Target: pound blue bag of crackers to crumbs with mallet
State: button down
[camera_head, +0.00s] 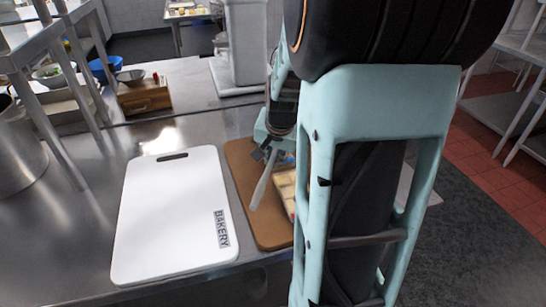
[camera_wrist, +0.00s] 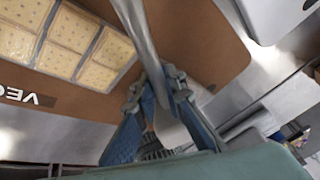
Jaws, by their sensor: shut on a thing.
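A bag of crackers (camera_head: 284,192) lies on a brown cutting board (camera_head: 236,163); square yellow crackers in the bag (camera_wrist: 80,44) fill the upper left of the wrist view. They look whole. My arm hides part of the bag in the head view. My gripper (camera_wrist: 160,90) is shut on a grey metal mallet (camera_wrist: 137,28), which also shows in the head view (camera_head: 262,187), slanting down beside the bag over the brown board. My gripper is above the board's far part in the head view (camera_head: 266,150). The mallet's head cannot be made out clearly.
A white cutting board marked BAKERY (camera_head: 170,215) lies left of the brown board on the steel counter (camera_head: 75,200). A metal pot (camera_head: 15,155) stands far left. A wooden box (camera_head: 144,96) and a blue bowl (camera_head: 103,68) stand further back.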

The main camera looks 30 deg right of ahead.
notch_tip(320, 180, up, 6)
jog(key=p, duration=0.4)
jog(key=shift+r+p, duration=0.25)
jog(key=shift+p, duration=0.05)
jog(key=shift+f, duration=0.1)
